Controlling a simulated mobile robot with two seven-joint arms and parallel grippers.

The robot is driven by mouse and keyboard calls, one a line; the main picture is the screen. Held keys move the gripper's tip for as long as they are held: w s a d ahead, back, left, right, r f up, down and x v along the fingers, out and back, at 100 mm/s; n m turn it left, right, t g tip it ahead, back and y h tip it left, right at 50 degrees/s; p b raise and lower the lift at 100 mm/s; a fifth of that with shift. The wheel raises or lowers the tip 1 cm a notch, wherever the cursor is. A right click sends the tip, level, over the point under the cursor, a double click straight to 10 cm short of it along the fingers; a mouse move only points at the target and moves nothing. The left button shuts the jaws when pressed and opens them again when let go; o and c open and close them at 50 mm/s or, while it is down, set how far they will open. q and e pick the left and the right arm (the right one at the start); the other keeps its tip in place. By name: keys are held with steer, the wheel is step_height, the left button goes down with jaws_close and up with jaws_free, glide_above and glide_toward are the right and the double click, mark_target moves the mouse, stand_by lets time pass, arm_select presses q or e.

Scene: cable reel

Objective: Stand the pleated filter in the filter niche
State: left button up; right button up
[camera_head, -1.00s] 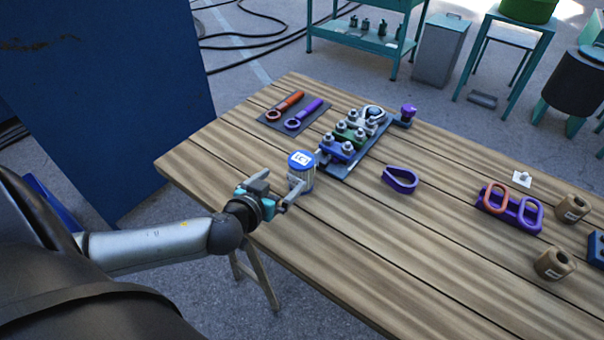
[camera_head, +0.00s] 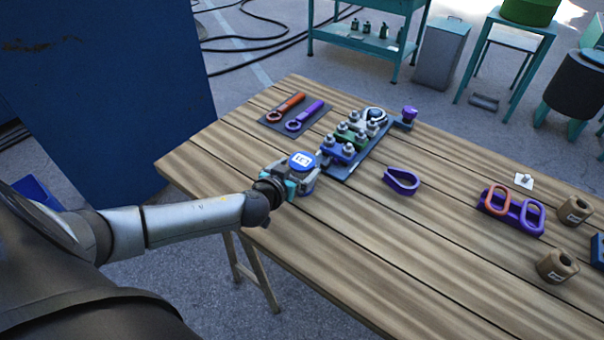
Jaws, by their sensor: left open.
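A short upright cylinder with a blue, white-labelled top (camera_head: 302,159) stands on the wooden table left of the middle; it looks like the pleated filter. My left gripper (camera_head: 304,182) is open, with its fingers on either side of the cylinder's body. The fingers hide much of its side, and I cannot tell whether they touch it. I cannot clearly pick out the filter niche. My right gripper is not in view.
A dark plate with blue, green and grey clamp blocks (camera_head: 350,140) lies just beyond the cylinder. Two wrenches (camera_head: 292,112) lie behind. A purple loop (camera_head: 401,181), a purple holder with rings (camera_head: 512,209) and tan blocks (camera_head: 557,266) are to the right. The table's front middle is clear.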

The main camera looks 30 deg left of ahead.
arm_select(q)
steer(key=shift+x, duration=1.5)
jaws_close()
